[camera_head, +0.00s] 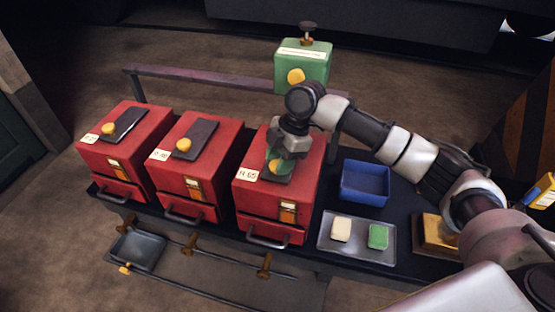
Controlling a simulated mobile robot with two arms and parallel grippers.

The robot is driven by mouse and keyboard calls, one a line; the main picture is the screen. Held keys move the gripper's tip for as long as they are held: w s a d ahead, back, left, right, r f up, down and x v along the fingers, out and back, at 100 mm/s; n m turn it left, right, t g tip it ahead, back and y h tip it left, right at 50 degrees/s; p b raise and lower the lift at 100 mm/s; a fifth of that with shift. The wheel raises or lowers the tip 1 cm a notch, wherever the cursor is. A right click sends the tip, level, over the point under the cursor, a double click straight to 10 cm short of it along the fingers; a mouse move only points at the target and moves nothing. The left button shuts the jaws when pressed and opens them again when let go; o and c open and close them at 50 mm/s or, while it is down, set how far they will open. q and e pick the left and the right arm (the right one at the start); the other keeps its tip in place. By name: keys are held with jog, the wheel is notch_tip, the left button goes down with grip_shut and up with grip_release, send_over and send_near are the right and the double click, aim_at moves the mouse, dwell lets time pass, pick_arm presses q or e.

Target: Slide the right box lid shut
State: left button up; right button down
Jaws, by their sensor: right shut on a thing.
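The right box (307,175) is red, with a label reading about "N 65" and a front handle. Its dark sliding lid (273,180) lies on the sloping top with a yellow knob (276,168). My right gripper (280,159) comes down over the lid from behind and is shut at the knob. The fingertips and part of the lid are hidden by the gripper. A green patch shows between the gripper and the lid; I cannot tell what it is. How far the lid covers its opening is hidden. My left gripper is not in view.
Two similar red boxes, the middle one (208,174) and the left one (145,148), stand to the left. A blue bin (364,184) and a grey tray (325,246) with a cream block and a green block lie to the right. A green box (315,70) stands behind.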

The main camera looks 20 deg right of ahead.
jog(key=shift+w+d, duration=0.35)
jog(key=shift+w, duration=0.15)
jog(key=shift+d, duration=0.1)
jog(key=shift+s+r, duration=0.1)
jog(key=shift+r, duration=0.05)
jog(key=c, duration=1.1)
grip_release()
jog(key=o, duration=0.4)
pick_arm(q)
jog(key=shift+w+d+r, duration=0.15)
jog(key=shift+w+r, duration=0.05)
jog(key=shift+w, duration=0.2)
pick_arm(e)
jog(key=shift+o, duration=0.2)
jog(key=shift+r, duration=0.2)
pick_arm(q)
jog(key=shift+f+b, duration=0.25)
jog(key=shift+b, duration=0.05)
pick_arm(e)
jog(key=v, duration=1)
